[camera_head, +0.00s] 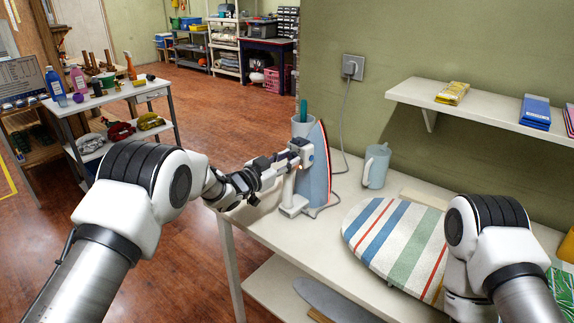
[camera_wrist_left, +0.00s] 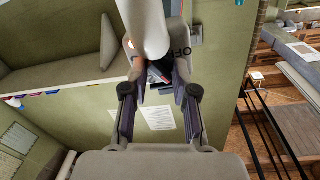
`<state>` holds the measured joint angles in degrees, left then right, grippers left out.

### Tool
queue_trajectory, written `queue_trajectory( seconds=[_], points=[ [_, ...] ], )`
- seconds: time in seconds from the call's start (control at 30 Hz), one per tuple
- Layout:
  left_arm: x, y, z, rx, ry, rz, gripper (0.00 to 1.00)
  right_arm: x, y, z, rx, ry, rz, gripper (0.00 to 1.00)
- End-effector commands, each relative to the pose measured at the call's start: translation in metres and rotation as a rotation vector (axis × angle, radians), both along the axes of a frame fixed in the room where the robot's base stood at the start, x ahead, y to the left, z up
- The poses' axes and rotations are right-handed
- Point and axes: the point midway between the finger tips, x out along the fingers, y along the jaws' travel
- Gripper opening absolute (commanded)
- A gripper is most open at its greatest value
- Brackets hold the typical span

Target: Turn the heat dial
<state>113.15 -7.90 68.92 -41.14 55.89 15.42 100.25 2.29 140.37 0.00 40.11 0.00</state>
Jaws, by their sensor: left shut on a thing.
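In the left wrist view the iron's pale handle (camera_wrist_left: 144,22) comes down from the top, and the word OFF shows on the body beside the right finger. The left gripper's fingers (camera_wrist_left: 160,85) are closed in on the dial area below the handle. The dial itself is mostly hidden between the fingertips. My right gripper is out of view.
A striped ironing board (camera_head: 405,240) lies to the right on the table (camera_head: 262,232). A cord runs up to a wall outlet (camera_head: 353,67). A shelf (camera_head: 465,108) hangs at the right.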

Motion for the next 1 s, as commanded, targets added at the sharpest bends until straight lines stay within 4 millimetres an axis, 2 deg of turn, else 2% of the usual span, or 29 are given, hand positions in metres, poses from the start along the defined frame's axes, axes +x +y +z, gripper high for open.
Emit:
queue_trajectory(
  seconds=[0.1,0.13,0.2,0.47,0.6,1.0],
  points=[
    [0.000,0.000,0.000,0.000,0.003,0.000,0.00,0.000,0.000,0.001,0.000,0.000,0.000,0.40],
    [0.000,0.000,0.000,0.000,0.003,0.000,0.34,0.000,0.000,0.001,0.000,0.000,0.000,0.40],
    [0.000,0.000,0.000,-0.001,0.003,0.000,0.52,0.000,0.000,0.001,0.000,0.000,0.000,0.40],
    [0.000,0.000,0.000,-0.002,0.003,0.000,0.52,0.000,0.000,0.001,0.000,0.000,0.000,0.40],
    [-0.007,0.008,0.001,-0.002,0.004,0.001,0.52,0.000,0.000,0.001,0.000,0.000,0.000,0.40],
    [-0.078,0.068,0.000,-0.003,0.006,0.004,0.52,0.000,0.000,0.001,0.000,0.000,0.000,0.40]
  ],
)
